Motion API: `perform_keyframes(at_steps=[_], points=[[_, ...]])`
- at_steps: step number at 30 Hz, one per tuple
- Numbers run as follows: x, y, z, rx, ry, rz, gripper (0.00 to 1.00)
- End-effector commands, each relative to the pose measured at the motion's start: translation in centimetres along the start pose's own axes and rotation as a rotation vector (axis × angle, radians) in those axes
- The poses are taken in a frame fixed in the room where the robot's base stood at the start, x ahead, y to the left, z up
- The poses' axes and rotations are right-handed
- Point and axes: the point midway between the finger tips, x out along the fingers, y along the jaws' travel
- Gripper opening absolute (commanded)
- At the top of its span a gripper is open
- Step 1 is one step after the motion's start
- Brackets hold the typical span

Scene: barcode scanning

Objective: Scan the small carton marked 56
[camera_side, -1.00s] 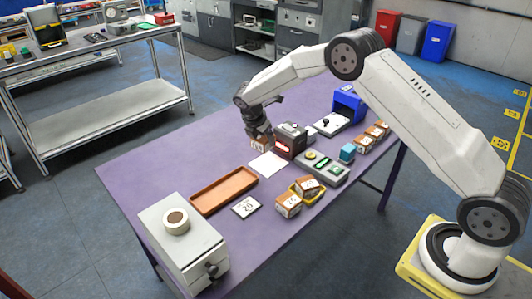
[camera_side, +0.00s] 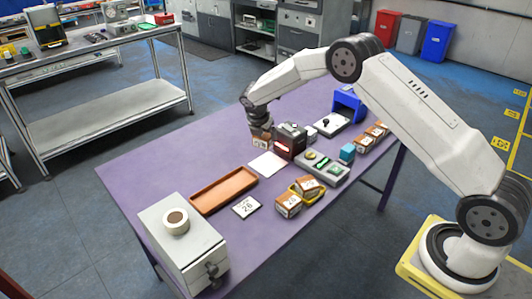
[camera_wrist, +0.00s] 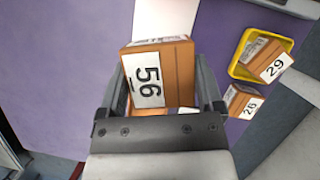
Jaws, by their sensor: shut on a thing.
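The small orange-brown carton marked 56 (camera_wrist: 160,70) is between the two fingers of my gripper (camera_wrist: 162,95) in the wrist view, its white label facing the camera. In the side view my gripper (camera_side: 260,129) holds the carton (camera_side: 262,142) just left of the dark scanner box (camera_side: 290,141) with the red-lit window. The carton appears apart from the scanner, though the gap is hard to judge. Most of the fingers are hidden in the side view.
A white sheet (camera_side: 267,164) lies in front of the scanner.

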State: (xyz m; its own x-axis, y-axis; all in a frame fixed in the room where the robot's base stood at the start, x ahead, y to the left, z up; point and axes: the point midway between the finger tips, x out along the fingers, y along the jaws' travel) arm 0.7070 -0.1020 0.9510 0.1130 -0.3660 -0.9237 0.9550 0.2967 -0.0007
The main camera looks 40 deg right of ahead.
Motion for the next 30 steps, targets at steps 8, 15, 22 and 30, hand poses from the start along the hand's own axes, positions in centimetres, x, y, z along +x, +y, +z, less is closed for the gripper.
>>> perform_keyframes(at_steps=[8,15,22,30], points=[[2.4,0.0,-1.0,0.001,0.0,0.0,0.16],[4.6,0.0,-1.9,0.001,-0.001,-0.001,0.16],[6.5,0.0,-2.7,0.001,0.0,0.0,0.16],[6.7,0.0,-2.8,0.002,0.0,0.001,0.16]])
